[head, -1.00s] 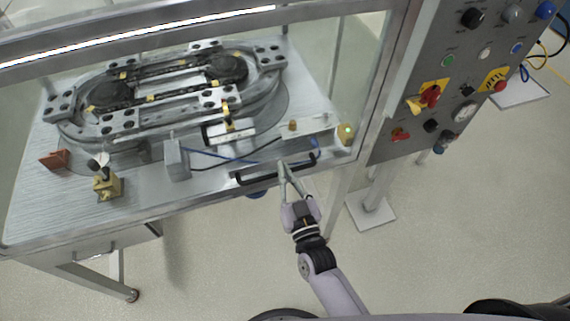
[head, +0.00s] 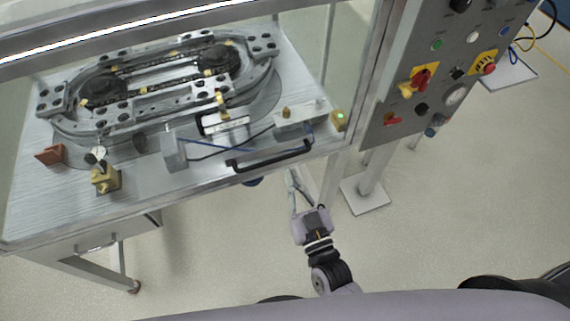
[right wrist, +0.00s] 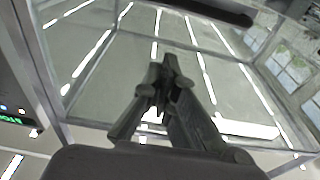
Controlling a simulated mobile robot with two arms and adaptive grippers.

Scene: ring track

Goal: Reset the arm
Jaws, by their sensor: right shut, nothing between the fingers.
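My right gripper (head: 291,175) is in the head view, below and a little right of the black handle (head: 268,158) on the cabinet's front edge. Its fingertips are together with nothing between them, apart from the handle. In the right wrist view its fingers (right wrist: 165,80) meet at the middle, with glass panes and light strips behind. The wide pale shape (head: 330,306) along the bottom of the head view is part of my own body. My left gripper is not in view.
The glass-fronted cabinet (head: 225,178) holds an oval ring track (head: 65,130). A control panel (head: 410,105) with knobs and a red button stands at the right, on a post with a floor plate (head: 364,195). The floor (head: 220,250) below is open.

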